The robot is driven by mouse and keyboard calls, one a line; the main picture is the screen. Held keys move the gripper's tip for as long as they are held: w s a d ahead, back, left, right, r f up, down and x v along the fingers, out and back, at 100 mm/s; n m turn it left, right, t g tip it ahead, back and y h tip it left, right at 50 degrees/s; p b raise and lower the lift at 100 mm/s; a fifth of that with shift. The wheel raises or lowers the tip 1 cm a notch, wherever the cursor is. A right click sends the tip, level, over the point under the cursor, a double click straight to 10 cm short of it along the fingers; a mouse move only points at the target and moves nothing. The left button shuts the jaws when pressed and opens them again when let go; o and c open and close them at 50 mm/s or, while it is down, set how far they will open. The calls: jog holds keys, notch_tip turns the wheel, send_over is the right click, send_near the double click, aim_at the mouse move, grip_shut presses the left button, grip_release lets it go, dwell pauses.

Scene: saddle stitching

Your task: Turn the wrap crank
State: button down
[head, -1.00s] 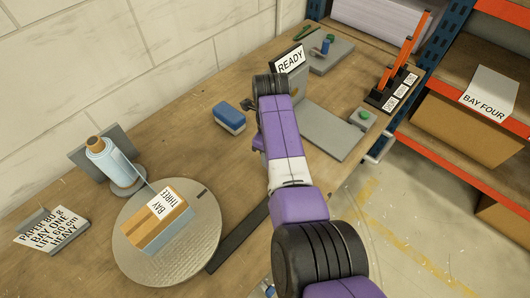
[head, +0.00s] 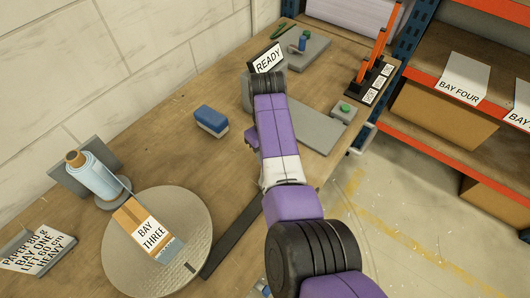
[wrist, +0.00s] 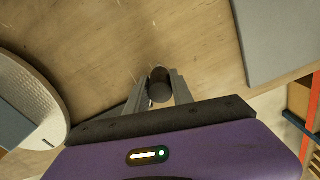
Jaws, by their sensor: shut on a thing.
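In the wrist view my gripper (wrist: 160,92) is closed on a dark round knob (wrist: 159,84), taken to be the wrap crank's handle. The rest of the crank is hidden below my gripper. In the head view my arm hides the gripper and crank. The round grey turntable (head: 195,225) carries a package labelled BAY THREE (head: 150,232), lying with its long side from upper left to lower right. The turntable's edge also shows at the left of the wrist view (wrist: 50,95). A roll of pale blue film (head: 95,175) stands behind it, with film reaching toward the package.
A dark bar (head: 232,238) lies right of the turntable. A blue block (head: 211,121), a READY sign (head: 268,60) and a grey plate (head: 316,130) are farther back. A paper sign (head: 38,250) stands at left. Shelving (head: 440,85) is at right. Bench between block and turntable is clear.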

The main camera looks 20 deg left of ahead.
dwell(0.3)
jog(key=c, duration=1.1)
grip_release()
notch_tip(320, 180, up, 6)
jog(key=shift+r+b, duration=0.25)
jog(key=shift+b, duration=0.05)
jog(key=shift+r, duration=0.7)
